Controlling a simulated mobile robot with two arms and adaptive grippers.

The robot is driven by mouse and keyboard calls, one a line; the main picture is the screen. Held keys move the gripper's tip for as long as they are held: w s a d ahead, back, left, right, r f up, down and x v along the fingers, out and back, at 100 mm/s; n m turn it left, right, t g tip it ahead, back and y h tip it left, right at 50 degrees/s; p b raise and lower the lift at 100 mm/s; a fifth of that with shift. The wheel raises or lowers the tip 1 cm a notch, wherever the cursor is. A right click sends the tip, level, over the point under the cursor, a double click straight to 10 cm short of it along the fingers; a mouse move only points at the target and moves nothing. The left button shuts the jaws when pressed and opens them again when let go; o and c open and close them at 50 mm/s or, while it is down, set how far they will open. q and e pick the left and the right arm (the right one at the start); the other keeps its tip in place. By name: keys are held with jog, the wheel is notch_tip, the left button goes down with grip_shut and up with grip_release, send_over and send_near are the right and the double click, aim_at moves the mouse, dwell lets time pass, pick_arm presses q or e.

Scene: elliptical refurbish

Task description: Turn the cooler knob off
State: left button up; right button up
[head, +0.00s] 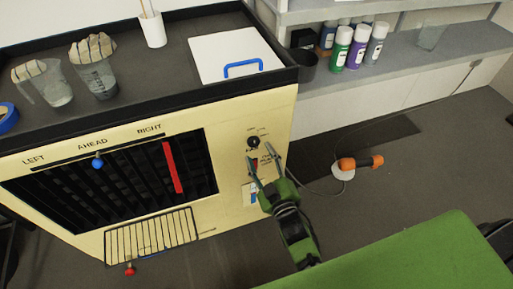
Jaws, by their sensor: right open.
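The cooler (100,250) is a cream cabinet with a dark louvred grille, marked LEFT, AHEAD and RIGHT above it. A round black knob (253,142) sits on the right part of its front, with small markings around it. My right gripper (261,152) is open just below the knob, its fingertips pointing up toward the panel. I cannot tell whether a fingertip touches the knob. A small red part (255,163) shows between the fingers, partly hidden. My left gripper is not in view.
On the cooler's dark top stand clear jugs (95,82), a white cup (152,28) and a white lid with a blue handle (243,68). A grey shelf at upper right holds several bottles (340,47). An orange-handled tool (360,162) with a cord lies right of the gripper.

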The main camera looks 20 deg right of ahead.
jog(key=s, duration=0.7)
jog(key=shift+s, duration=0.2)
jog(key=shift+d, duration=0.1)
jog(key=s+a+f+m+g, duration=0.1)
jog(key=s+f+g, duration=0.3)
jog(key=f, duration=0.6)
jog(key=s+f+m+g, duration=0.15)
jog(key=s+f, duration=0.35)
jog(key=f, duration=0.6)
jog(key=s+a+f+g, duration=0.1)
jog(key=s+f+g, duration=0.35)
jog(key=f, duration=0.55)
jog(key=s+d+f+g, duration=0.2)
jog(key=s+f, duration=0.2)
jog(key=s, duration=0.4)
jog(key=s+d+f+m+g, duration=0.1)
jog(key=s+d+f+g, duration=0.1)
jog(key=s+f, duration=0.3)
jog(key=s+d+f+m+g, duration=0.1)
jog(key=s+d+f+g, duration=0.2)
jog(key=s, duration=0.9)
notch_tip(320, 180, down, 2)
jog(key=shift+d+f+h, duration=0.2)
jog(key=shift+d+h, duration=0.1)
jog(key=shift+d, duration=0.2)
jog(key=shift+s+m, duration=0.1)
jog(key=shift+m, duration=0.15)
